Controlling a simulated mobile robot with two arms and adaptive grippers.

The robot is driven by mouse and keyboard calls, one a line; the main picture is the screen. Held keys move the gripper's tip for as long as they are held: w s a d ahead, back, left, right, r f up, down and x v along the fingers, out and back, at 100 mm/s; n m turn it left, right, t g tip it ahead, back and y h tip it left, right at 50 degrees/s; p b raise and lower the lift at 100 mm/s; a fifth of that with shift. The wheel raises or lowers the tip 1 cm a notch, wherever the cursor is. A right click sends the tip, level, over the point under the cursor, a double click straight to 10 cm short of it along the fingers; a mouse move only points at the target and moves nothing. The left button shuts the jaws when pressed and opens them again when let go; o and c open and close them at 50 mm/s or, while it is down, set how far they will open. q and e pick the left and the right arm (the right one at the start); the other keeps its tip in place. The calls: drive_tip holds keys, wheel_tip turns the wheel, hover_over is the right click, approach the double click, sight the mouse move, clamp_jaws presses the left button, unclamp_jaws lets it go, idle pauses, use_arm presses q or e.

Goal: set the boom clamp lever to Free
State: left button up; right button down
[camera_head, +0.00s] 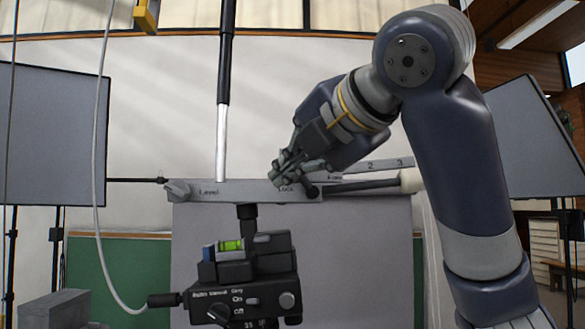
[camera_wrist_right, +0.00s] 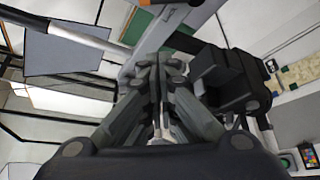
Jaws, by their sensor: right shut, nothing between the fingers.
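The grey boom bar (camera_head: 240,191) runs level across the middle of the head view, with "Level" printed at its left and "LOCK" near its right end. A dark knob-like part, perhaps the clamp lever (camera_head: 312,191), shows beside the "LOCK" label. My right gripper (camera_head: 284,174) is shut and empty at the bar's right end, just above the label. It hides part of the clamp, so the lever's setting and any contact cannot be told. In the right wrist view the shut fingers (camera_wrist_right: 160,62) point at the bar. My left gripper is not in view.
A black camera-like unit (camera_head: 248,265) with a green bubble level hangs below the bar. A black and silver pole (camera_head: 222,130) rises above it. A grey cable (camera_head: 97,180) hangs at left. Dark panels (camera_head: 50,135) stand at both sides.

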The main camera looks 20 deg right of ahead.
sight(303, 179)
drive_tip(key=x, duration=0.8)
drive_tip(key=shift+w+d, duration=0.1)
drive_tip(key=shift+w, duration=0.3)
drive_tip(key=d+r, duration=0.2)
drive_tip(key=shift+s+d, duration=0.3)
drive_tip(key=shift+d, duration=0.1)
drive_tip(key=shift+d+r, duration=0.1)
drive_tip(key=shift+d, duration=0.15)
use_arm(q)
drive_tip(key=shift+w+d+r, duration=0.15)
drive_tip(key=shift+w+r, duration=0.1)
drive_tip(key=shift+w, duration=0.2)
use_arm(e)
drive_tip(key=shift+w+a, duration=0.1)
